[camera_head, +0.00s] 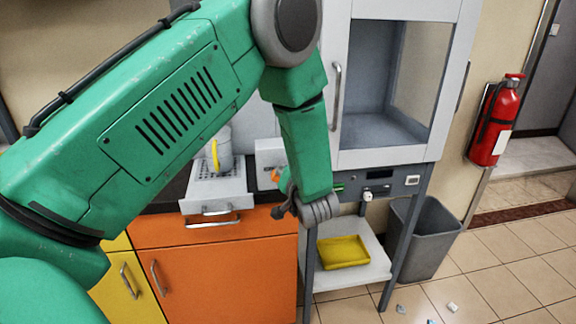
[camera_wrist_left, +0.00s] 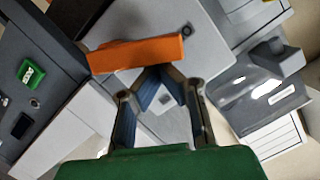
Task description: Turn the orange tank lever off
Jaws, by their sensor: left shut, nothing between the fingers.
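The orange lever (camera_wrist_left: 138,54) lies across the upper middle of the left wrist view, on a light grey housing (camera_wrist_left: 205,60). In the head view only a small orange bit of it (camera_head: 275,175) shows beside my arm. My left gripper (camera_wrist_left: 160,72) is shut and empty, its fingertips close to the near edge of the lever; I cannot tell whether they touch. In the head view the gripper (camera_head: 288,203) hangs in front of the tank's housing, partly hidden by my green forearm. My right gripper is not in view.
A green switch (camera_wrist_left: 31,74) sits on a dark panel. A grey tray unit (camera_head: 215,190) stands on the orange cabinet (camera_head: 230,270). A glass-fronted cabinet (camera_head: 395,85), a yellow tray (camera_head: 343,252), a grey bin (camera_head: 425,235) and a fire extinguisher (camera_head: 495,120) are to the right.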

